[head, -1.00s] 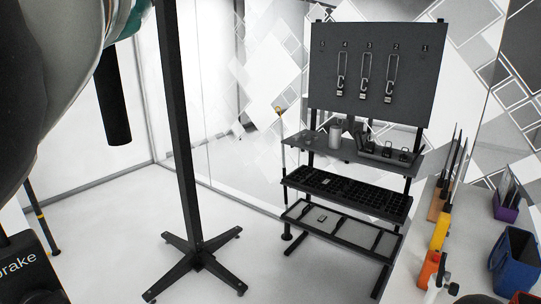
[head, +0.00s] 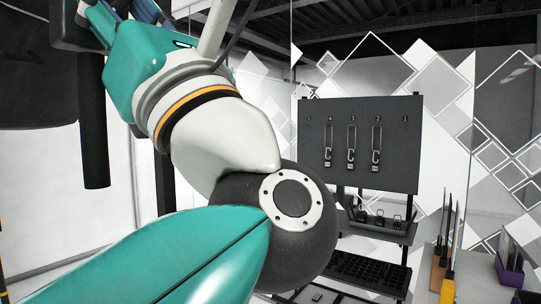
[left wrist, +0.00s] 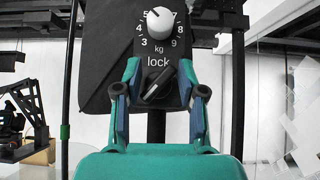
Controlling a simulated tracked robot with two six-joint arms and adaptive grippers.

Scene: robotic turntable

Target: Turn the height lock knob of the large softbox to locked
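The height lock knob (left wrist: 158,88) shows in the left wrist view as a dark knob with a light pointer line tilted to the upper right, below the word "lock". It sits on a dark panel (left wrist: 180,52) under a white dial (left wrist: 160,20) marked in kg. My left gripper (left wrist: 159,74) is open, with one finger on each side of the knob; gaps show between the fingers and the knob. In the head view this gripper (head: 138,18) is at the top left, its tips partly cut off by the frame. My right gripper is not in view.
A table (head: 470,285) with upright tools and bins is at the right. A black post (head: 95,135) hangs at the left.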

